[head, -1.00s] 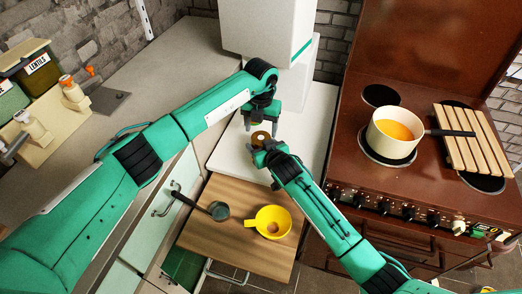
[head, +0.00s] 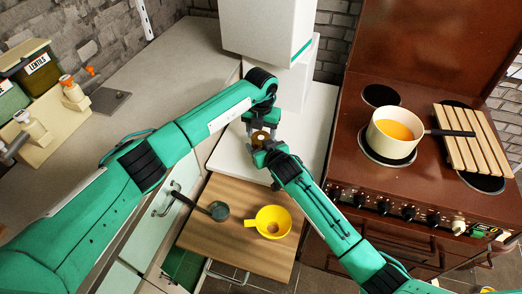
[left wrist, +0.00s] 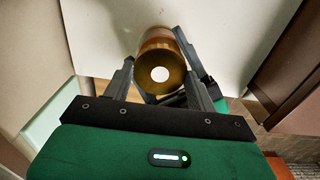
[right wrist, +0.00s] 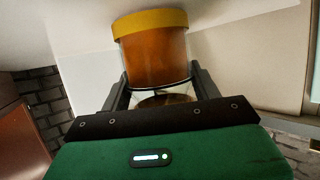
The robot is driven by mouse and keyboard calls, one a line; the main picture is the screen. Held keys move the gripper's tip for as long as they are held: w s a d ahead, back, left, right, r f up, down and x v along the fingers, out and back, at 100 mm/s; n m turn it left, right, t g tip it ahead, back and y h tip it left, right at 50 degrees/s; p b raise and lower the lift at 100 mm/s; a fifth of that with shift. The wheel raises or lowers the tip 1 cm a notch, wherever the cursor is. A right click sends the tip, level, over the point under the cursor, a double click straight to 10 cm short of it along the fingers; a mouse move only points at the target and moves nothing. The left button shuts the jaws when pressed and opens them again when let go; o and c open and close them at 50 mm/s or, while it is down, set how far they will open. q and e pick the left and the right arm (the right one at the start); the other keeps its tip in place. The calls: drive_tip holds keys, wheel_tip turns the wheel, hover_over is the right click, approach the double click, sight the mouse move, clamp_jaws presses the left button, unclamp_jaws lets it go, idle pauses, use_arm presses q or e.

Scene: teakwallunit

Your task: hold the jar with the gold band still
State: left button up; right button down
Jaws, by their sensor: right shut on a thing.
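The jar with the gold band (right wrist: 155,58) has clear walls and amber-brown contents, with a wide gold band at one end. My right gripper (right wrist: 162,90) is shut on it, one finger on each side. In the head view the jar (head: 260,136) is over the white counter, partly hidden by both grippers. My left gripper (left wrist: 155,65) is open above it, with its fingers apart on either side of the jar's round brown-gold top, which bears a white disc (left wrist: 160,74). A gap shows beside the left finger; contact at the right one is unclear.
Below are a wooden board (head: 215,235) with a yellow cup (head: 273,222) and a dark ladle (head: 218,211). A white appliance (head: 268,35) stands behind. The stove on the right holds a pot (head: 395,135) and a slatted rack (head: 472,140). The left grey counter is mostly clear.

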use_arm(q)
drive_tip(key=o, duration=0.4)
drive_tip(key=shift+c, duration=0.2)
drive_tip(key=shift+r, duration=0.1)
drive_tip(key=shift+r, duration=2.15)
drive_tip(key=shift+c, duration=1.1)
wheel_tip(320, 180, up, 4)
drive_tip(key=shift+f, duration=0.2)
drive_tip(key=shift+f, duration=0.1)
drive_tip(key=shift+f, duration=3.95)
